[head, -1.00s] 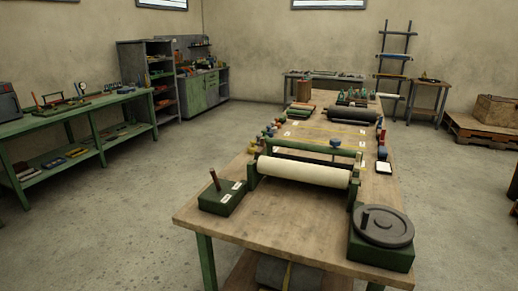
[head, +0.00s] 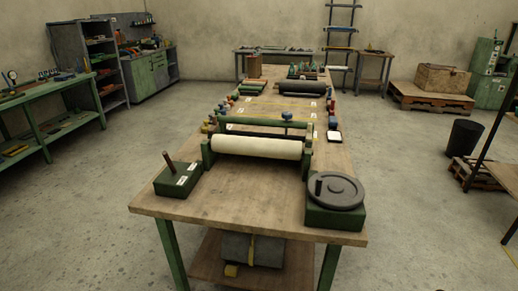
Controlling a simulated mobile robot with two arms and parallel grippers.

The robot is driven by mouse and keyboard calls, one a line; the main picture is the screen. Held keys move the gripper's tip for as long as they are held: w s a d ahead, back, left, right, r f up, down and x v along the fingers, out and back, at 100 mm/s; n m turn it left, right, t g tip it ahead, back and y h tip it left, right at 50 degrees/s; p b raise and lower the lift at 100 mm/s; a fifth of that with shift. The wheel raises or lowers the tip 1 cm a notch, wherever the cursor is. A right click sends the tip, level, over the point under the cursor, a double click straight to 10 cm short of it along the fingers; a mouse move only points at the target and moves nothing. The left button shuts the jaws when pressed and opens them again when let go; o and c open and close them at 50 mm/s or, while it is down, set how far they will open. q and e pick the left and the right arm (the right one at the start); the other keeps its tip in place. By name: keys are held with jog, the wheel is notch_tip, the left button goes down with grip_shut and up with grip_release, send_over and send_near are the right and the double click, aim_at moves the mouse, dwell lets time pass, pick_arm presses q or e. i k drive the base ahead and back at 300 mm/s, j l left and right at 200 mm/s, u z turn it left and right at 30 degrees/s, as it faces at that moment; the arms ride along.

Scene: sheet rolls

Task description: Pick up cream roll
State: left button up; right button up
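A cream roll (head: 257,148) lies crosswise in a green frame near the front of the long wooden table (head: 235,198). Its ends sit between green uprights, and a green bar (head: 262,123) with a blue knob runs just behind and above it. Neither of my grippers shows in the head view.
A green box with a lever (head: 178,178) stands front left on the table, and a green box with a dark handwheel (head: 335,195) front right. Dark rolls (head: 302,88) lie farther back. A green bench (head: 50,115) stands left; pallets and a black bin (head: 464,138) stand right. Floor around the table is open.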

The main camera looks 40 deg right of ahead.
aim_at(241, 145)
jog(key=z, duration=0.4)
jog(key=i+z, duration=0.5)
jog(key=z, duration=0.15)
jog(key=i+z, duration=0.35)
jog(key=k, duration=0.1)
